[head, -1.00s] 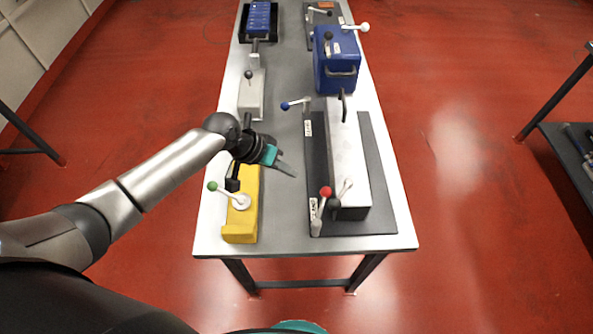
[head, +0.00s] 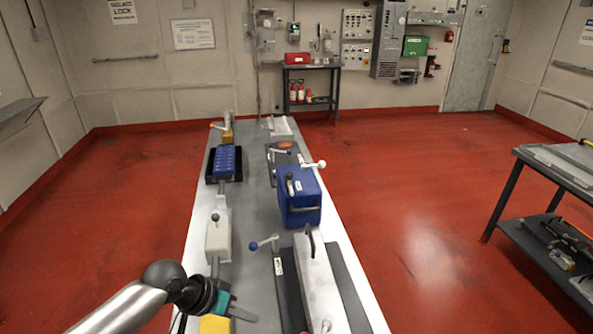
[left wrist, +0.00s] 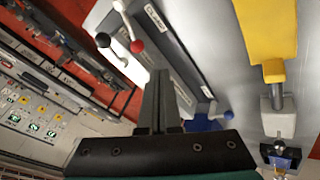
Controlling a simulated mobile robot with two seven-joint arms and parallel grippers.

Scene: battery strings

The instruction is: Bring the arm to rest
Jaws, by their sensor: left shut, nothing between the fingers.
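My left gripper (head: 243,312) shows at the lower left of the head view, above the near part of the long table (head: 205,192). Its fingers point right and it is shut and empty. In the left wrist view the closed fingers (left wrist: 160,108) stand together with nothing between them. The yellow block (head: 215,324) lies just below the gripper, cut off by the frame edge. It also shows at the upper right of the left wrist view (left wrist: 266,35). My right gripper is not in view.
A blue box (head: 299,200) and a white block (head: 318,285) with levers stand on the table's right side. A grey block (head: 218,240) and a blue battery-like unit (head: 227,163) line the left. A side table (head: 550,165) stands right. Red floor between is clear.

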